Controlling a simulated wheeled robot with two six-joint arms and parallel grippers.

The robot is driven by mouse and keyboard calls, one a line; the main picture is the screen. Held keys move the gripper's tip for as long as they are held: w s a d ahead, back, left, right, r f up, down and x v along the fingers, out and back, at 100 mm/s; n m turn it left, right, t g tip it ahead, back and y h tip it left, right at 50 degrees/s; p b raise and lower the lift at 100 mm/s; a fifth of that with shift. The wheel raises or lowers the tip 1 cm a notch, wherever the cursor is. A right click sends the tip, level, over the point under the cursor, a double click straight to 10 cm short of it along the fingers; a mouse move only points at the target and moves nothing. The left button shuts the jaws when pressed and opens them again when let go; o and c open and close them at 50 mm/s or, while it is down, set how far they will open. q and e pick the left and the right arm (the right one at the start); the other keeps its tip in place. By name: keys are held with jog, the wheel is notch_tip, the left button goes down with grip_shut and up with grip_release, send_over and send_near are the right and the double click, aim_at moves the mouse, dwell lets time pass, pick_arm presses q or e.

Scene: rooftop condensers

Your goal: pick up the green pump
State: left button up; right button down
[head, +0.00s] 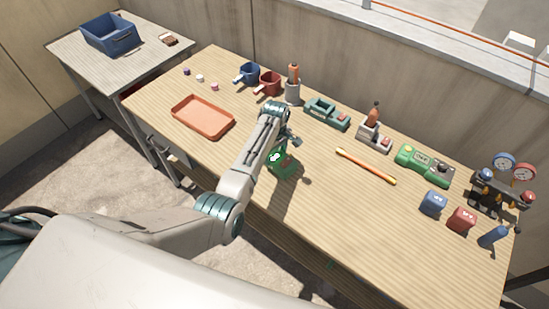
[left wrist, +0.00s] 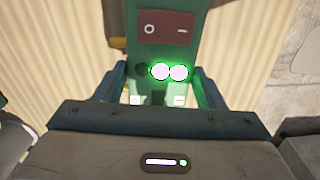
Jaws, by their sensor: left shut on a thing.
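The green pump (head: 285,166) is at the middle of the wooden workbench, partly hidden by my left arm. In the left wrist view the green pump (left wrist: 186,52) fills the space between the fingers, with a dark red switch panel and glowing lights on it. My left gripper (left wrist: 160,88) is shut on it, one finger on each side. In the head view my left gripper (head: 288,150) is over the pump. I cannot tell whether the pump touches the bench. My right gripper is not in view.
An orange tray (head: 203,117) lies to the left on the workbench (head: 330,210). An orange-yellow rod (head: 365,166) lies to the right. A green device with a screen (head: 422,163), gauges (head: 505,180) and small blocks are further right. A blue bin (head: 110,34) stands on a side table.

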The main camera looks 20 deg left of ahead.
aim_at(274, 155)
pick_arm(q)
jog(key=shift+w+r, duration=0.1)
jog(key=shift+r, duration=0.1)
jog(key=shift+r+b, duration=0.4)
jog(key=shift+r, duration=0.15)
jog(key=shift+s+a+r+b, duration=0.15)
jog(key=shift+r+b, duration=0.1)
jog(key=shift+r, duration=0.25)
jog(key=shift+s+a+r+b, duration=0.1)
jog(key=shift+s+r+b, duration=0.1)
jog(key=shift+r, duration=0.25)
jog(key=s+a+r+p, duration=0.1)
jog(key=s+a+r, duration=0.1)
jog(key=s+a, duration=0.2)
jog(key=s+a+r+p, duration=0.1)
jog(key=s+a, duration=0.3)
jog(key=s, duration=0.4)
jog(key=shift+s+a+r, duration=0.15)
jog(key=shift+s+r, duration=0.25)
jog(key=shift+r, duration=0.45)
